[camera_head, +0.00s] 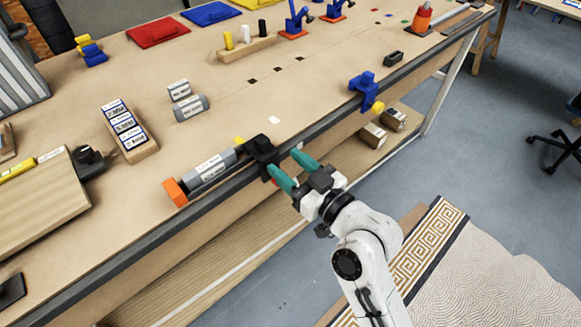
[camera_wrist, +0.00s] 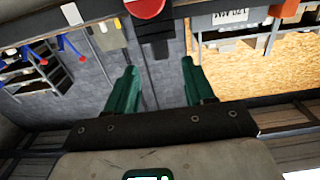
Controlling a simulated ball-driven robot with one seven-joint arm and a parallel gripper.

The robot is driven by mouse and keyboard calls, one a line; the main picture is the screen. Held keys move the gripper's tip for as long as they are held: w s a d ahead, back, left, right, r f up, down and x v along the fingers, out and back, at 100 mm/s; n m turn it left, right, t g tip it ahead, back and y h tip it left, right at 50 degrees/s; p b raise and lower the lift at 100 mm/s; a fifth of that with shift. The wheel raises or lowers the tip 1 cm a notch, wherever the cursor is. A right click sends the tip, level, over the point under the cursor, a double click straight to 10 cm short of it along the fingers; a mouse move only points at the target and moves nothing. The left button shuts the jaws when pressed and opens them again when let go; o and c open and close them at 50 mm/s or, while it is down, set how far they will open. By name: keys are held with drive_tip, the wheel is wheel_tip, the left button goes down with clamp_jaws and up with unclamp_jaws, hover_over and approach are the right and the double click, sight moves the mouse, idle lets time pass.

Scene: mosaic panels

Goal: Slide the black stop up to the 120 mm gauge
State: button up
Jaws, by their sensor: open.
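The black stop (camera_head: 262,152) sits on the bench's dark front edge rail. A grey cylindrical gauge (camera_head: 212,167) with a white label lies along the rail to its left; its print is too small to read. The gauge's far left end is at an orange block (camera_head: 175,192). I cannot tell whether the stop touches the gauge. My gripper (camera_head: 284,162) is open, its teal fingers pointing at the stop from the front right. In the wrist view the fingers (camera_wrist: 158,68) are spread with nothing between them; a red round part (camera_wrist: 145,7) and a black piece (camera_wrist: 152,35) show beyond.
Two shorter labelled cylinders (camera_head: 190,107) lie behind the gauge. A wooden rack of labelled blocks (camera_head: 150,148) stands to the left. A blue clamp (camera_head: 363,88) with a yellow knob sits on the rail at right. The rail between stop and clamp looks clear.

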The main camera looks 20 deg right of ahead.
sight(266, 143)
drive_tip(key=shift+s+b, duration=0.1)
drive_tip(key=shift+b, duration=0.3)
drive_tip(key=x, duration=0.6)
drive_tip(key=r+x, duration=0.1)
drive_tip(key=x, duration=0.2)
drive_tip(key=shift+r, duration=0.1)
drive_tip(key=shift+c, duration=0.5)
clamp_jaws()
idle(0.4)
